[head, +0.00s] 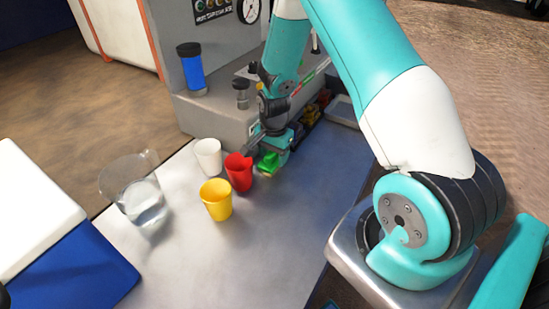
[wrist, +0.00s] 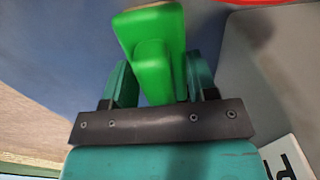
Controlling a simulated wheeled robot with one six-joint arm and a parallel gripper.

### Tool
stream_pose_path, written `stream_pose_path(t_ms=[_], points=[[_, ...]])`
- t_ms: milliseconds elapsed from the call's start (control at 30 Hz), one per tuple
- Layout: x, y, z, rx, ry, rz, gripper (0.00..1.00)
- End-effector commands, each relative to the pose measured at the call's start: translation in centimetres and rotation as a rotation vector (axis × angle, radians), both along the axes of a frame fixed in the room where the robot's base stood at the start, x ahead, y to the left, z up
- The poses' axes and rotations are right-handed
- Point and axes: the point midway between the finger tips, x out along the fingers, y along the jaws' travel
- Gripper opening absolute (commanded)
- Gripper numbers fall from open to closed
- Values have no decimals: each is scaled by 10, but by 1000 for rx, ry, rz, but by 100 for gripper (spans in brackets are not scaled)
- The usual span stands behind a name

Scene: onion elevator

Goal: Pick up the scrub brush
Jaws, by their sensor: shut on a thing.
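The scrub brush (wrist: 150,35) is bright green. In the wrist view its narrow handle part sits between the two teal fingers of my gripper (wrist: 160,85), which is shut on it. The wider green part extends beyond the fingertips. In the head view the green brush (head: 268,162) shows at the end of my gripper (head: 274,157), just right of the red cup. Whether the brush touches the table cannot be told.
A red cup (head: 239,172), a white cup (head: 208,156) and a yellow cup (head: 217,200) stand close to my gripper. A clear pitcher (head: 145,200) stands at the left. A grey machine (head: 215,115) with a blue-bodied bottle (head: 191,70) stands behind. The table's (head: 270,240) front is clear.

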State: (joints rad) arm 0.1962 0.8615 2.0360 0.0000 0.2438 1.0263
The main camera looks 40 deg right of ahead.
Motion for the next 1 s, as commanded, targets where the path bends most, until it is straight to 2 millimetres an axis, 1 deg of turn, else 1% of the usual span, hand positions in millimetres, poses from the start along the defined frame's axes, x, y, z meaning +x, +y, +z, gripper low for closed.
stream_pose_path(t_ms=[267,367,467,567,667,900,1000], points=[[0,0,2,-1,-1,0,27],[1,0,9,-1,-1,0,27],[1,0,21,-1,-4,0,27],[1,0,41,-1,-6,0,27],[2,0,68,-1,-9,0,27],[1,0,138,-2,-9,0,27],[1,0,162,-1,-7,0,27]])
